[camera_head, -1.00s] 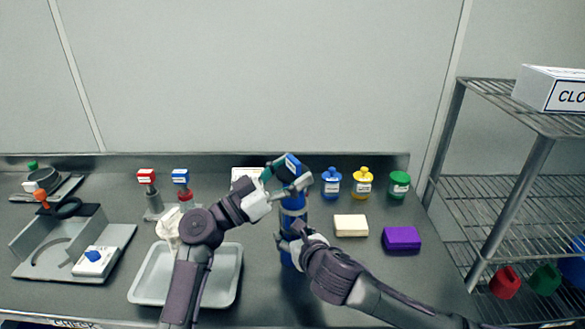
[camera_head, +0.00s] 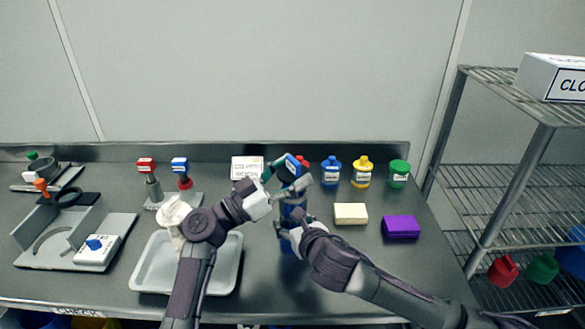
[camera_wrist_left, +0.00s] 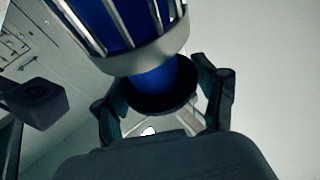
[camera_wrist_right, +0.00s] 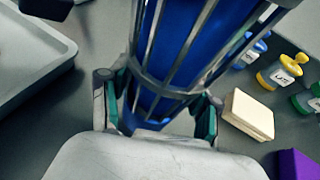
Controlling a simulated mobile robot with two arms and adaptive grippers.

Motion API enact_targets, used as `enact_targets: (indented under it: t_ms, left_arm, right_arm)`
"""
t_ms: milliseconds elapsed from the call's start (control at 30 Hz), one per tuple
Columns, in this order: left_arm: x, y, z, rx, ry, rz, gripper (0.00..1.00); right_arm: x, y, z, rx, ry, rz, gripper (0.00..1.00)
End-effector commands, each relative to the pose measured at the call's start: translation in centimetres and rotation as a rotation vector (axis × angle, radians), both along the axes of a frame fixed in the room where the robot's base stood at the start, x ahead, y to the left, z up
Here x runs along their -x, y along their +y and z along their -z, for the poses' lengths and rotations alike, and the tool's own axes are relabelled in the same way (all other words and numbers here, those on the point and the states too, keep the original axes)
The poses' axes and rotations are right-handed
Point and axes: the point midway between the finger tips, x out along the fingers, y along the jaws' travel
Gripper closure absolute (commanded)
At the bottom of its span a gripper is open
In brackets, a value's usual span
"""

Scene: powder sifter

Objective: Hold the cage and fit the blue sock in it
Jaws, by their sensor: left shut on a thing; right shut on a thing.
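The cage (camera_wrist_right: 170,88) is a metal frame of bars and rings standing roughly upright in front of me. The blue sock (camera_wrist_right: 200,40) shows between its bars, inside it. My right gripper (camera_head: 290,238) is shut on the cage low down, with a finger on each side of it in the right wrist view. My left gripper (camera_head: 287,183) is at the upper end, shut on the blue sock around its dark collar (camera_wrist_left: 165,98). In the left wrist view, a short stretch of blue shows between this collar and the cage's end ring (camera_wrist_left: 150,55). The lower end is partly hidden.
A grey tray (camera_head: 232,270) with a white crumpled piece (camera_head: 172,215) at its back edge is to the left. Blue (camera_head: 331,172), yellow (camera_head: 362,172) and green (camera_head: 399,174) bottles, a cream block (camera_head: 350,213) and a purple block (camera_head: 401,227) are to the right. The front right counter is clear.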

Motion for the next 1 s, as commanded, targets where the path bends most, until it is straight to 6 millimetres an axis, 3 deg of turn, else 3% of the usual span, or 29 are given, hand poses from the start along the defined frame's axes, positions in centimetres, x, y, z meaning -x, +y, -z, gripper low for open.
enact_targets:
  t_ms: [267,1000]
  left_arm:
    - [0.0,0.0,0.0,0.001,0.000,0.000,0.67]
    - [0.0,0.0,2.7,0.001,-0.001,0.000,0.67]
  right_arm:
    - [0.0,0.0,0.0,0.000,0.001,0.000,0.77]
    - [0.0,0.0,0.0,0.000,0.001,0.000,0.77]
